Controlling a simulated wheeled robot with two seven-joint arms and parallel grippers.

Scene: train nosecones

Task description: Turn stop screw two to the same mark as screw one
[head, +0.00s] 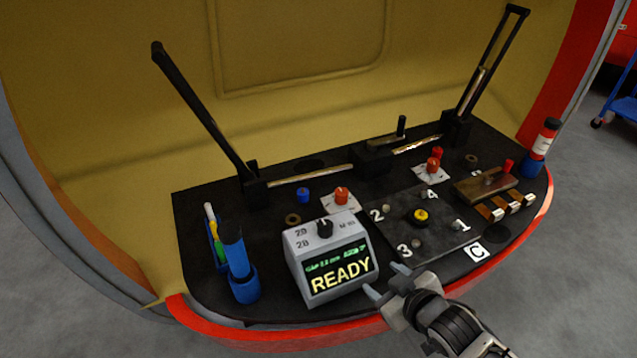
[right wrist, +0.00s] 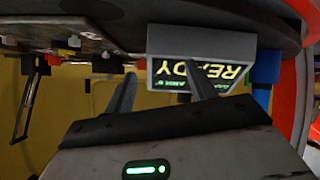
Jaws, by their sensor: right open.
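A dark square plate (head: 445,240) carries small grey round heads by the white numerals 1 to 4, with a yellow-and-black knob (head: 420,215) in the middle. The head by numeral 2 (head: 386,208) is at the plate's left, and the head by numeral 1 (head: 456,225) at its right. Two red knobs stand on white marked cards: one left (head: 341,195), one right (head: 433,165). The marks are too small to read. My right gripper (head: 387,284) is open and empty, at the console's front edge, below the plate. My left gripper is not in view.
A grey box reading READY (head: 332,262) stands just left of my right gripper; it also shows in the right wrist view (right wrist: 205,75). A blue holder (head: 240,275) is at left. Two tall black levers rise behind. Free room lies in front of the red rim (head: 290,335).

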